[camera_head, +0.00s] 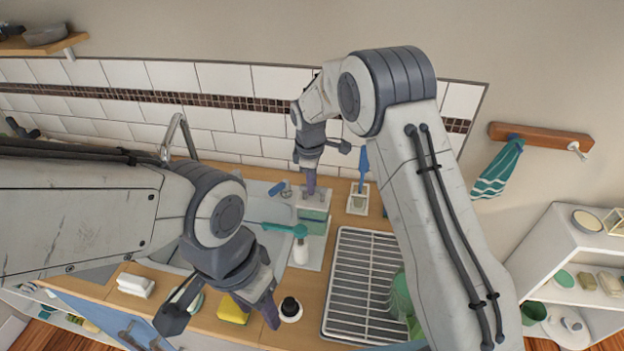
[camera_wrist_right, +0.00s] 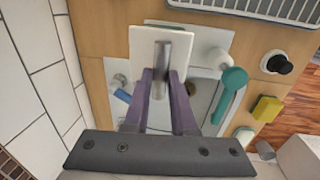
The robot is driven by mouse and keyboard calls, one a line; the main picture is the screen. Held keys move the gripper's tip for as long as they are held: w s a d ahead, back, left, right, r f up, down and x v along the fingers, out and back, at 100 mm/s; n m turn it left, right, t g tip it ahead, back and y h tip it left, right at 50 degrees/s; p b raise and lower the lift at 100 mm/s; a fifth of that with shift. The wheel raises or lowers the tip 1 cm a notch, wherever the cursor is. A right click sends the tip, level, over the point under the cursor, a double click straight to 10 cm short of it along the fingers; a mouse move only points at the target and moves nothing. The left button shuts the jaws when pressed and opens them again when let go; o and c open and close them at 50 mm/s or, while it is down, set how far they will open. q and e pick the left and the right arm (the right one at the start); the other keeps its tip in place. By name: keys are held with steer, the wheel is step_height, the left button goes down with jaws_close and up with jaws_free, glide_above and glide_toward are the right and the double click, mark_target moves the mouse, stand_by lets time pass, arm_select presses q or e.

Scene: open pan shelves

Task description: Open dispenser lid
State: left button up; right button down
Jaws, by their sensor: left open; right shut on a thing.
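The dispenser (camera_head: 314,224) is a teal box with a white lid (camera_head: 316,199), standing behind the sink on the counter. In the right wrist view the white lid (camera_wrist_right: 143,45) is seen from above, with a grey bar handle (camera_wrist_right: 161,62) on it. My right gripper (camera_head: 309,187) is shut on this handle; its purple fingers (camera_wrist_right: 160,75) sit on either side of it. I cannot tell whether the lid is raised off the box. My left gripper (camera_head: 222,322) is open and empty, over the counter's front edge.
A wire dish rack (camera_head: 345,300) is to the right. A blue-handled brush (camera_head: 363,170) stands behind it. A yellow sponge (camera_head: 233,309) and a black-topped bottle (camera_head: 290,307) are near my left gripper.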

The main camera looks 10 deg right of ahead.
steer(key=w+g+p, duration=0.1)
steer(key=p, duration=0.1)
steer(key=r+g+p, duration=0.1)
steer(key=p, duration=0.1)
steer(key=shift+w+d+r+y, duration=0.25)
steer(key=shift+w+d+y, duration=0.05)
steer(key=shift+w+y, duration=0.1)
steer(key=shift+w+d+g+p, duration=0.1)
steer(key=shift+w+g+p, duration=0.3)
steer(key=shift+g, duration=0.3)
arm_select(q)
step_height(320, 180, up, 6)
arm_select(e)
steer(key=shift+w+d+r+g+y, duration=0.1)
steer(key=shift+w+r+g+y, duration=0.05)
steer(key=shift+w+g+y, duration=0.3)
steer(key=shift+s, duration=0.1)
steer(key=c, duration=0.7)
jaws_free()
steer(key=shift+c, duration=0.2)
